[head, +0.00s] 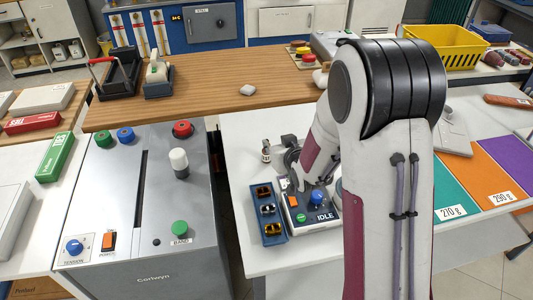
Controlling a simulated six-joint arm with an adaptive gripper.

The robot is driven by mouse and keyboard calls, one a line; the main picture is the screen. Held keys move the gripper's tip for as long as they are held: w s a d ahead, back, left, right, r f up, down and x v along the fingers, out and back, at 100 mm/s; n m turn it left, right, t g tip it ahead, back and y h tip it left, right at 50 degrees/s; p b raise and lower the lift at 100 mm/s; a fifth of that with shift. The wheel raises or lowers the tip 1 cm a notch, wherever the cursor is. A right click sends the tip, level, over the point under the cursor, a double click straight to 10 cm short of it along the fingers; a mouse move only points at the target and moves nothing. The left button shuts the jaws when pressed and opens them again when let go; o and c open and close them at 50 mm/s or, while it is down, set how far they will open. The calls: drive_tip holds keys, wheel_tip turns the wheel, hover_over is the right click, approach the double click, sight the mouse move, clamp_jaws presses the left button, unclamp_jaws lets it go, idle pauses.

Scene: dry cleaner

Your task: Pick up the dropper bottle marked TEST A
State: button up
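A small bottle (265,151) with a dark top stands on the white table (238,180), just left of my gripper. It may be the dropper bottle; its marking is too small to read. My gripper (294,178) points down, right of this bottle and above the back left of a small device marked IDLE (318,228). My arm covers much of it, and its fingertips do not show clearly enough to tell whether it is open or shut. I see no held object.
A blue tray (274,240) with several small parts lies left of the IDLE device. A grey machine (190,225) with buttons and a white knob (178,160) stands at left. A wooden counter (215,85) runs behind. My arm blocks the middle right.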

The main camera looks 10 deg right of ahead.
drive_tip(key=shift+t+y, duration=0.4)
drive_tip(key=shift+t, duration=0.1)
drive_tip(key=shift+w+a+f, duration=0.1)
drive_tip(key=shift+w+f, duration=0.2)
drive_tip(key=shift+f, duration=0.45)
drive_tip(key=shift+w+a+f, duration=0.1)
drive_tip(key=shift+w+f, duration=0.25)
drive_tip(key=shift+f, duration=0.45)
drive_tip(key=shift+w+a+f, duration=0.1)
drive_tip(key=shift+w+f, duration=0.2)
drive_tip(key=shift+f, duration=0.45)
drive_tip(key=shift+w, duration=0.1)
drive_tip(key=shift+x, duration=1.2)
drive_tip(key=shift+d+x, duration=0.15)
drive_tip(key=shift+x, duration=1.15)
drive_tip(key=shift+d+x, duration=0.15)
drive_tip(key=shift+x, duration=1.1)
drive_tip(key=shift+w+r, duration=0.1)
drive_tip(key=shift+r, duration=0.05)
clamp_jaws()
